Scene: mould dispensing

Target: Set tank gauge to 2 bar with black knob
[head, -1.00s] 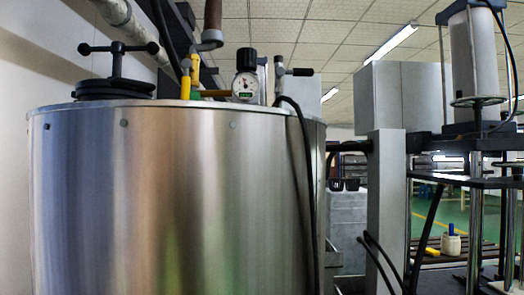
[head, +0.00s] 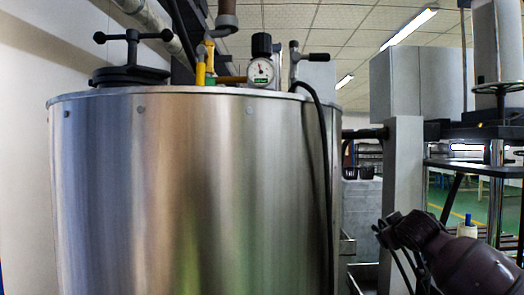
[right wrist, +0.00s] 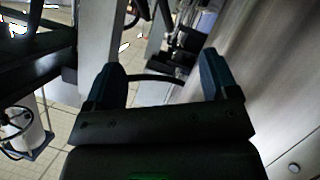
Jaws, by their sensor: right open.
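The tank (head: 190,190) is a large brushed-steel cylinder filling the left and middle of the head view. The round white pressure gauge (head: 261,70) stands on its lid, with the black knob (head: 262,45) directly above it. The needle and figures are too small to read. My right arm shows at the lower right of the head view, well below and right of the gauge. In the right wrist view my right gripper (right wrist: 163,80) is open, with nothing between its fingers. The knob and gauge are not seen there. My left gripper is not in view.
A yellow-handled valve (head: 201,70) stands left of the gauge, and a pipe with a black lever (head: 318,57) right of it. A black hose hangs down the tank's right side. A black clamp handle (head: 132,37) tops the lid's left. A grey post (head: 403,165) stands at right.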

